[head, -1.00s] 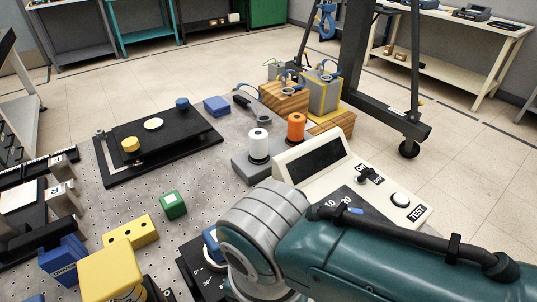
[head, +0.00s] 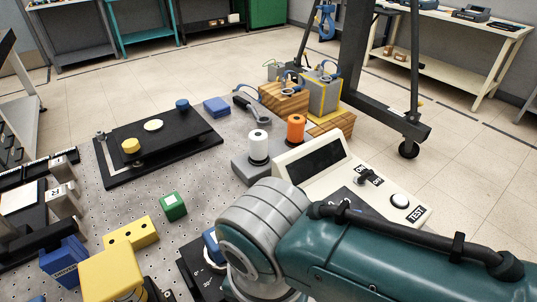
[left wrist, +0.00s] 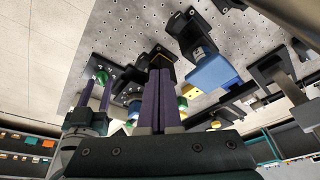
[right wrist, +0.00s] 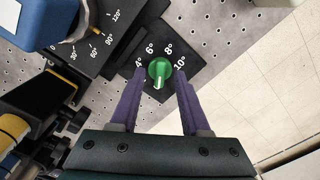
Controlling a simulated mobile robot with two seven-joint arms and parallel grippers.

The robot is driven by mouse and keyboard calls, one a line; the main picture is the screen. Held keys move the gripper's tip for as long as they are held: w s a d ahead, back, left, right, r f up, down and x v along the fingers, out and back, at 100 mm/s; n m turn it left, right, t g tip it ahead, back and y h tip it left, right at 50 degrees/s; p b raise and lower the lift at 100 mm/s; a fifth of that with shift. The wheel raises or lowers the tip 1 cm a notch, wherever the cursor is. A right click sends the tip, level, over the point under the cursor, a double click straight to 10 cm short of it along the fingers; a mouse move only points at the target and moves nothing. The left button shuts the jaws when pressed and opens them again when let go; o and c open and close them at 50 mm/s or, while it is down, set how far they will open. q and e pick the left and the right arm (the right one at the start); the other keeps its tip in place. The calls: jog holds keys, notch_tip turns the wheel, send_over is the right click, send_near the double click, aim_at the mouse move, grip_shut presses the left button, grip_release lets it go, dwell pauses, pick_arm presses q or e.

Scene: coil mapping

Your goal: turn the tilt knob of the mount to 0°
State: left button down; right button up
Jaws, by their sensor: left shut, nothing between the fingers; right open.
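The tilt knob (right wrist: 160,70) is green with a pale pointer and sits on a black plate with a white scale; 4°, 6°, 8° and 10° are readable. The pointer faces toward the bottom of the right wrist view; its exact reading is unclear. My right gripper (right wrist: 160,78) is open, with one finger to each side of the knob; contact cannot be told. The mount (head: 192,268) is partly hidden behind my right arm in the head view. In the left wrist view my left gripper (left wrist: 159,76) is shut and empty, away from the green knob (left wrist: 102,77).
A larger dial (right wrist: 92,40) marked up to 120° and a blue block (right wrist: 30,22) stand beside the knob. A cream control box (head: 312,168), white spool (head: 258,144), green cube (head: 173,206) and yellow block (head: 131,232) stand nearby on the perforated table.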

notch_tip(320, 180, up, 9)
jog(key=p, duration=0.3)
jog(key=shift+r, duration=0.15)
